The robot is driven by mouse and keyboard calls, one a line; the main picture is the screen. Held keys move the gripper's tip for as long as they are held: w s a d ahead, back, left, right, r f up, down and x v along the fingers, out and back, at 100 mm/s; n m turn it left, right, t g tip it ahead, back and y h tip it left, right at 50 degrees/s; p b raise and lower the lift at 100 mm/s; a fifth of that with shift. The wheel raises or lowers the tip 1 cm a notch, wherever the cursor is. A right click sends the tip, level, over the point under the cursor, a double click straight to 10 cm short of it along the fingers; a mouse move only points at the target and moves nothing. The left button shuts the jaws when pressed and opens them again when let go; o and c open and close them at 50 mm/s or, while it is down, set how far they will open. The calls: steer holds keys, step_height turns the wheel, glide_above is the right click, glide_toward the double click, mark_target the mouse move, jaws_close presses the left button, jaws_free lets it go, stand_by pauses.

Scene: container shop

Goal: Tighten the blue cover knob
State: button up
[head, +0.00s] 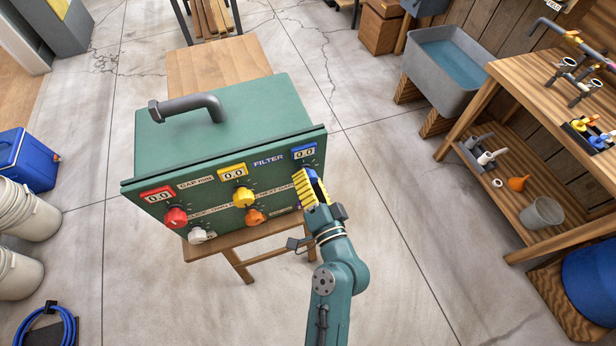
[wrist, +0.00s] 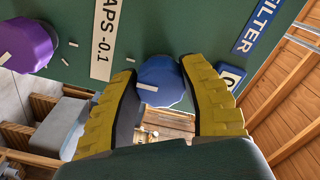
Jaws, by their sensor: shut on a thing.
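The blue cover knob (wrist: 160,80) is a faceted blue knob with a white mark, on the green panel face in the wrist view. My gripper (wrist: 157,84) has its yellow ribbed fingers on either side of the knob and is shut on it. In the head view my gripper (head: 311,188) is at the right end of the front panel of the green box (head: 225,120). It hides most or all of the blue knob there. A blue-framed display (head: 304,152) reading 0.0 sits just above it.
A red knob (head: 175,217), a yellow knob (head: 243,196), a white knob (head: 197,235) and an orange knob (head: 255,217) share the panel. A purple knob (wrist: 25,45) is left of the blue one in the wrist view. The box stands on a wooden bench (head: 215,62).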

steer(key=shift+f, duration=0.15)
steer(key=o, duration=1.2)
steer(key=v, duration=1.2)
